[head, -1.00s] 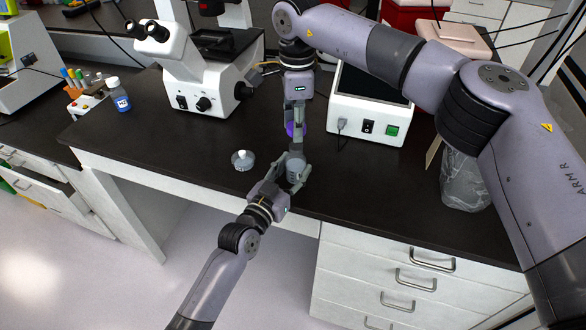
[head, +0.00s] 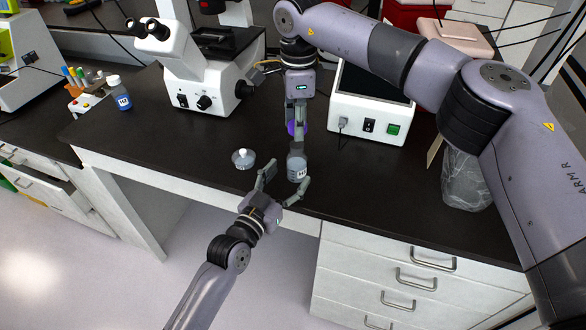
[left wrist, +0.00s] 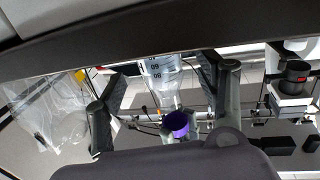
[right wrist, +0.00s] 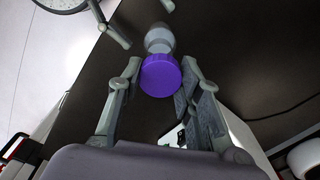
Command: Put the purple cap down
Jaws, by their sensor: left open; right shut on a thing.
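The purple cap (head: 291,128) is between the fingers of my right gripper (head: 297,138), which is shut on it above the bench. The cap shows its flat purple face in the right wrist view (right wrist: 160,76) and also appears in the left wrist view (left wrist: 180,124). A clear bottle with dark markings (head: 297,169) stands upright on the bench just in front of the right gripper; it also shows in the left wrist view (left wrist: 163,72). My left gripper (head: 284,184) is open, its fingers spread on either side of the bottle and apart from it.
A small round clear dish with a white knob (head: 243,159) sits left of the bottle. A white microscope (head: 200,75) stands behind left, and a white device with a green switch (head: 368,118) behind right.

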